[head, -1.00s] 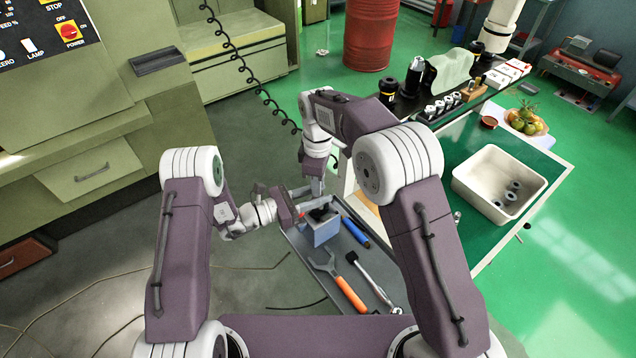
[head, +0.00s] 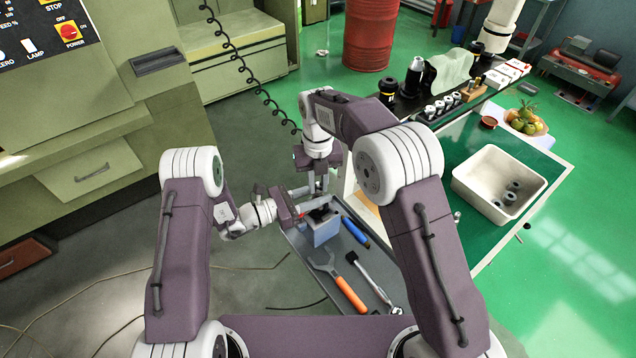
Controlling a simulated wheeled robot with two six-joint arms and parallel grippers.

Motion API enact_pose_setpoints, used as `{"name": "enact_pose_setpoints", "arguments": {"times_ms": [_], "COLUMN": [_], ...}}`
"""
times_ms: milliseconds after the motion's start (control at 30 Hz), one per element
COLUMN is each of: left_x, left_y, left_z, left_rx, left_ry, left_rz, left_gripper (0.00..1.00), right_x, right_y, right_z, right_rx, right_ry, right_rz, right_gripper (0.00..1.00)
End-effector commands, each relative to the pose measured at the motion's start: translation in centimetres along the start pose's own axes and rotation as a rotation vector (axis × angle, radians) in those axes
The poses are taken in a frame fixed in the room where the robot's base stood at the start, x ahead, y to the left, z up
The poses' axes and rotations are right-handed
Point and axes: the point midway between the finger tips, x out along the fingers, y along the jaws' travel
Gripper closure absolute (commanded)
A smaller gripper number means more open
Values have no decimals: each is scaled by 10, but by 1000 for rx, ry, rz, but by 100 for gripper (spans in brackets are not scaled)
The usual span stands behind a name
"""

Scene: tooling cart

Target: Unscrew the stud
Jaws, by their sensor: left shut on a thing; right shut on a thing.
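A blue-grey block (head: 326,234) with a dark top stands on the grey tray (head: 294,240) at the front of the cart. My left gripper (head: 322,202) reaches in from the left, its fingers just above the block, shut on a small part that they mostly hide. My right gripper (head: 320,188) points down from above, its fingertips close to the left gripper's fingers. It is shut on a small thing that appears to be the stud. The stud itself is too small and too covered to make out clearly.
A white bin (head: 470,188) with several grey parts stands on the green bench to the right. A coiled black cable (head: 232,52) hangs behind.

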Motion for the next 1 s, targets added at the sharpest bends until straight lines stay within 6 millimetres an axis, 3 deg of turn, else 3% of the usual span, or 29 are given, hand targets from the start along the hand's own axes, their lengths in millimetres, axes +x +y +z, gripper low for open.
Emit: {"name": "enact_pose_setpoints", "arguments": {"times_ms": [33, 67, 133, 433, 700, 1000], "left_x": [-1, -1, -1, 0, 0, 0], "left_y": [0, 0, 0, 0, 0, 0], "left_z": [-1, -1, -1, -1, -1, 0], "left_rx": [-1, -1, -1, -1, -1, -1], "left_ry": [2, 2, 2, 2, 2, 1], "left_rz": [2, 2, 1, 1, 1, 0], "left_gripper": [100, 100, 100, 100, 100, 100], "right_x": [0, 0, 0, -1, -40, -45], "right_y": [-2, -2, -2, -1, 0, 0], "right_z": [1, 1, 1, 1, 1, 0], "right_rx": [1, 2, 2, 3, 3, 75], "right_ry": [-3, -3, -3, -2, -4, -1], "right_rz": [-4, -4, -4, -2, 0, -1], "right_gripper": [100, 78, 59, 59, 59, 63]}}
